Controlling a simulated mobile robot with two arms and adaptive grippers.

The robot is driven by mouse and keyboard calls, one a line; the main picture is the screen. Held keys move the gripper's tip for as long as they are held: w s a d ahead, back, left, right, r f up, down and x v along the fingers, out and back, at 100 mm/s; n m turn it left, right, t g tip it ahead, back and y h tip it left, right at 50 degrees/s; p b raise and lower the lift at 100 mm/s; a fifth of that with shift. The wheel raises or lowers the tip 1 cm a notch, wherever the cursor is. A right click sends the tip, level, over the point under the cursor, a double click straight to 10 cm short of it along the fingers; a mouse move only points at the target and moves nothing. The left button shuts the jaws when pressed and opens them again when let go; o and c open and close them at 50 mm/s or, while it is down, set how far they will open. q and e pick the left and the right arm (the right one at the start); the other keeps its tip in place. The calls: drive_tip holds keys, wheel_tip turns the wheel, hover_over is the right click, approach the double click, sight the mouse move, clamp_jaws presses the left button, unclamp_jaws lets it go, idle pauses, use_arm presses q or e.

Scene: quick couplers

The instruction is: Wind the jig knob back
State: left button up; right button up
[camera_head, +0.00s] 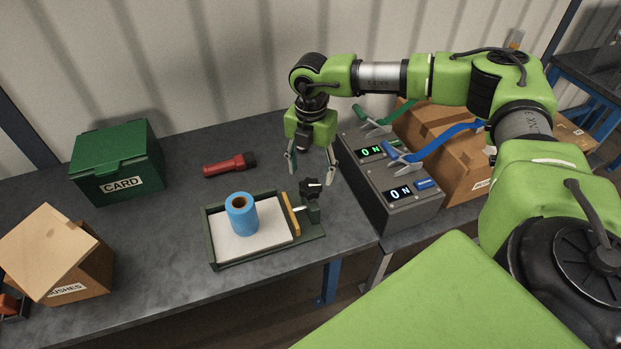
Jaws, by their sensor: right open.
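The jig (215,255) is a dark green tray with a pale floor, near the front of the table. A blue cylinder with a brown-rimmed hole (241,217) stands upright in it. A yellow clamp bar (291,214) stands at the tray's right side, apart from the cylinder. The black jig knob (311,189) sits at the right end on a green block. My right gripper (312,176) points down with its fingers spread, just above and around the knob from this angle; I cannot tell whether it touches. My left gripper is not in view.
A grey box with two lit displays and levers (387,179) stands close to the right. A green CARD box (116,163) and an open cardboard box (88,272) are at the left. A red torch (226,165) lies behind the jig. A large cardboard box (466,166) is at the right.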

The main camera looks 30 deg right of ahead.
sight(311, 185)
drive_tip(key=shift+f+p, duration=0.45)
drive_tip(key=shift+f, duration=2.2)
drive_tip(key=c, duration=1.1)
